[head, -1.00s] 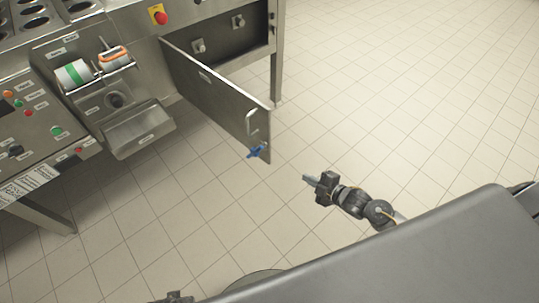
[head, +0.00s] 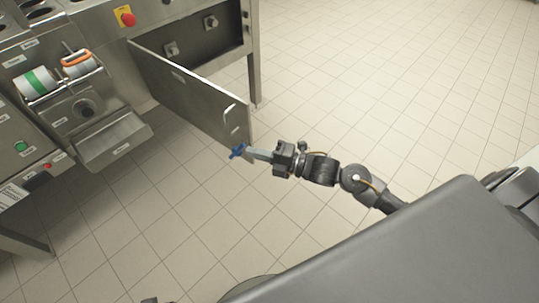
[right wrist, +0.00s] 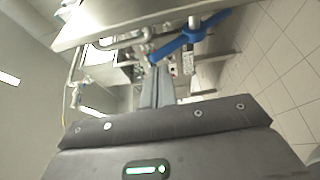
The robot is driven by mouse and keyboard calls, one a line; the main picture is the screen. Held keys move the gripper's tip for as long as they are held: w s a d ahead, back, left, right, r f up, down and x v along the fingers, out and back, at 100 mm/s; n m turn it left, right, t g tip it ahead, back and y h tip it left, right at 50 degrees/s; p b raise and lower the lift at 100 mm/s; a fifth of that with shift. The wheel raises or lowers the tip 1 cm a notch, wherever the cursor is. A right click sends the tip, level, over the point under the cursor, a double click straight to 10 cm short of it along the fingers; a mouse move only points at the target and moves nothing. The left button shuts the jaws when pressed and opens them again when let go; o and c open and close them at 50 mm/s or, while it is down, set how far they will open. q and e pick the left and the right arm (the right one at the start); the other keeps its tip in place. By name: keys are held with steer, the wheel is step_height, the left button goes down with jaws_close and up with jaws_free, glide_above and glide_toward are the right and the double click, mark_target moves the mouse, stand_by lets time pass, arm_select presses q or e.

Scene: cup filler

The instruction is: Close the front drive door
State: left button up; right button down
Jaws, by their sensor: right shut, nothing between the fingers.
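The front drive door (head: 190,92) is a flat steel panel on the machine's front. It stands swung open, reaching out toward the lower right, with the drive bay (head: 205,40) exposed behind it. A bar handle (head: 229,117) and a blue latch knob (head: 238,151) sit near its free edge. My right gripper (head: 250,154) is shut and empty, with its fingertips right by the blue knob; I cannot tell whether they touch. My left gripper is not clearly seen.
The machine's control panel (head: 25,130), label rolls (head: 35,83) and a steel chute (head: 112,140) are left of the door. A red emergency button (head: 128,19) sits above it. Tiled floor (head: 370,80) is clear to the right.

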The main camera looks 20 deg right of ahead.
mark_target(251, 143)
steer(key=w, duration=0.4)
steer(key=shift+w+d, duration=0.2)
steer(key=shift+d, duration=0.2)
